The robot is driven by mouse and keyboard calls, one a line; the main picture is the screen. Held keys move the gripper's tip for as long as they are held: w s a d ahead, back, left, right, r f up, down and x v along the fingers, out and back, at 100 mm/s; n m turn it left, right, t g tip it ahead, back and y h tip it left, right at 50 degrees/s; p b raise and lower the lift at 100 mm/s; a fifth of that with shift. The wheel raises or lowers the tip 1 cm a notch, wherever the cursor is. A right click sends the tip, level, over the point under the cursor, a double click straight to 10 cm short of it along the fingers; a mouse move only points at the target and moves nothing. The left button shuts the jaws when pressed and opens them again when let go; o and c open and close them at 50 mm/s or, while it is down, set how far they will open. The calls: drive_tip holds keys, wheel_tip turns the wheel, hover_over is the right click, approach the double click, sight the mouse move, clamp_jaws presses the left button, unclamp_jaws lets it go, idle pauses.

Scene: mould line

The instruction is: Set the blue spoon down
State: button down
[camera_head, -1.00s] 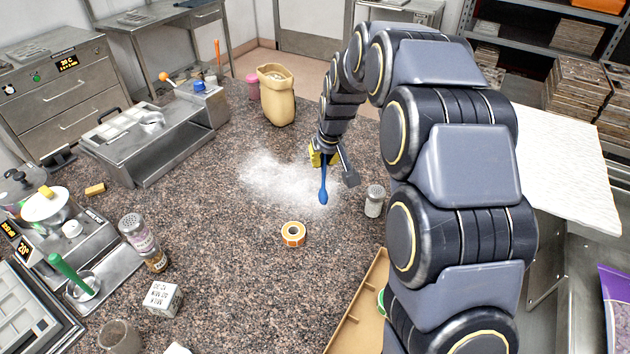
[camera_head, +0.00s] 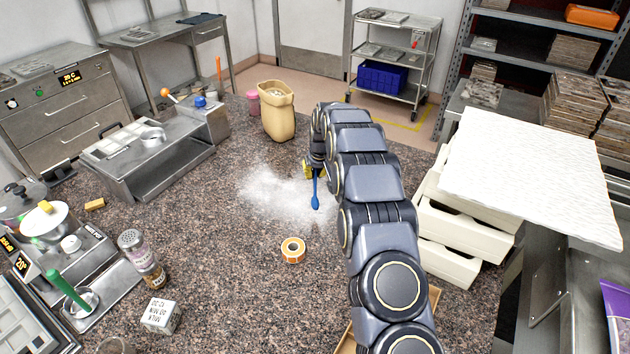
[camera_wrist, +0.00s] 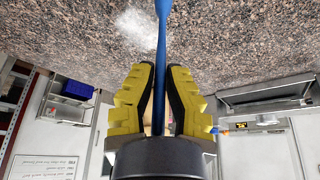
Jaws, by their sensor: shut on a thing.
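The blue spoon (camera_head: 316,192) hangs down from my gripper (camera_head: 312,172), over or beside the right side of the white powder patch on the speckled counter (camera_head: 215,270). In the wrist view the spoon's blue handle (camera_wrist: 161,60) runs between the two yellow-and-black fingers of my gripper (camera_wrist: 160,85), which are shut on it. The spoon's far end is cut off at the top of that view. I cannot tell whether its lower tip touches the counter.
A roll of orange tape (camera_head: 293,250) lies in front of the white powder (camera_head: 265,193). A beige sack (camera_head: 277,115) stands behind the powder. A shaker (camera_head: 130,243) and a white milk box (camera_head: 161,315) stand front left. The counter between them and the tape is clear.

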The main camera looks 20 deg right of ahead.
sight(316, 177)
drive_tip(key=shift+w+f, duration=0.15)
drive_tip(key=shift+f, duration=1.45)
drive_tip(key=shift+f, duration=0.15)
drive_tip(key=c, duration=1.2)
unclamp_jaws()
drive_tip(key=shift+o, duration=0.2)
